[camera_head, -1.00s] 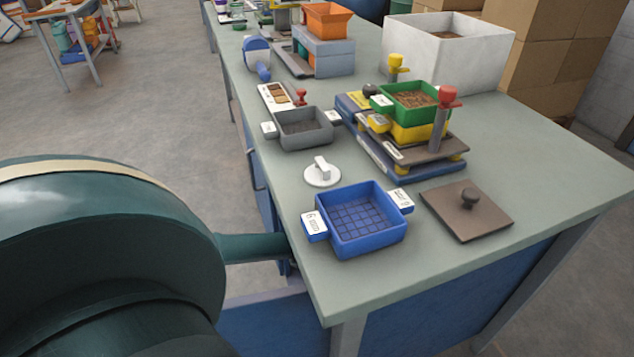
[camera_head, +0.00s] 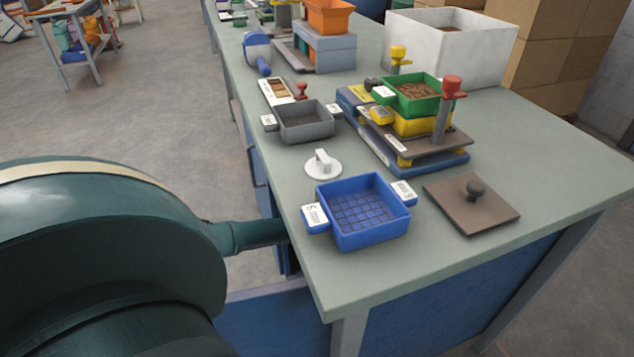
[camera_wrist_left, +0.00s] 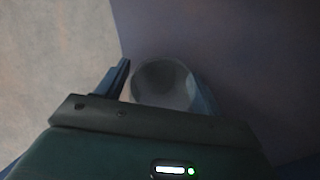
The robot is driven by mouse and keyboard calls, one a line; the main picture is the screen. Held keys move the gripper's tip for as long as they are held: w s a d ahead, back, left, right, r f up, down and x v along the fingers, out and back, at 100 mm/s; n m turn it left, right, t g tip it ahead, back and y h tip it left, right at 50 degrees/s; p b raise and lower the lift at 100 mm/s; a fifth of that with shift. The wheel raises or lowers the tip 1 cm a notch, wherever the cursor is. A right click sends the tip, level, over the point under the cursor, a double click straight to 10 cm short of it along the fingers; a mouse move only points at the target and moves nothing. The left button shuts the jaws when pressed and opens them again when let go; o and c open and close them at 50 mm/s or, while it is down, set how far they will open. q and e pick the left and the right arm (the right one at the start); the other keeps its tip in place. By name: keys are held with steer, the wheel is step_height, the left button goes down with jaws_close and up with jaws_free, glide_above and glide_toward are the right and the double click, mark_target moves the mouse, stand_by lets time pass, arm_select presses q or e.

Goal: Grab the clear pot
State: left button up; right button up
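In the left wrist view a round, pale, translucent-looking pot (camera_wrist_left: 163,86) sits between the two fingers of my left gripper (camera_wrist_left: 160,84). The view is dim and blurred. One finger is at its left side, the other close against its right side; I cannot tell whether both touch it. In the head view my left arm reaches past the near left edge of the bench. There the gripper and the pot are hidden. My right gripper is not in view.
The bench (camera_head: 420,265) carries a blue tray (camera_head: 360,240), a white-handled lid (camera_head: 322,171), a grey tray (camera_head: 305,132), a brown knobbed plate (camera_head: 470,212) and a stacked press with a green tray (camera_head: 412,105). A blue panel (camera_head: 270,325) lies beside my arm.

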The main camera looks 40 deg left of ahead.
arm_select(q)
steer(key=c, duration=0.8)
steer(key=shift+c, duration=0.2)
